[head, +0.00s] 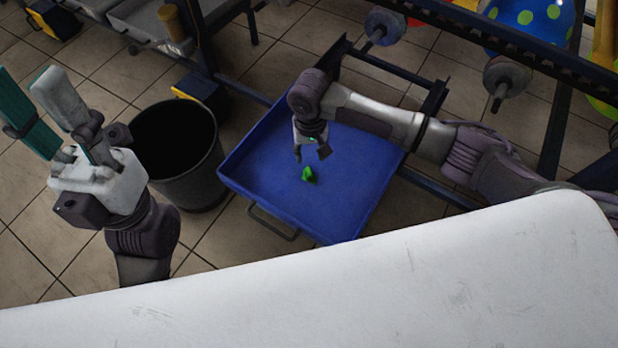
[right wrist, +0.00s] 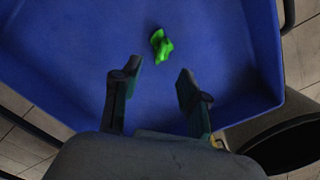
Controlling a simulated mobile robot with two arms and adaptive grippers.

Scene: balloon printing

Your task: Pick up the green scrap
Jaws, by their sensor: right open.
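The green scrap (head: 309,175) is a small crumpled piece lying on the floor of the blue tray (head: 350,215). My right gripper (head: 311,156) is open and empty, pointing down over the tray just above the scrap in the head view. In the right wrist view the scrap (right wrist: 161,45) lies beyond the open fingertips (right wrist: 159,71), roughly in line with the gap between them and apart from both. My left gripper (head: 27,80) is raised at the left of the head view, open with nothing between its fingers.
A black bin (head: 180,165) stands left of the tray; it also shows at the right wrist view's lower right (right wrist: 285,148). A dark metal rack (head: 500,40) with balloons (head: 530,25) is at the upper right. A white surface (head: 330,290) fills the foreground.

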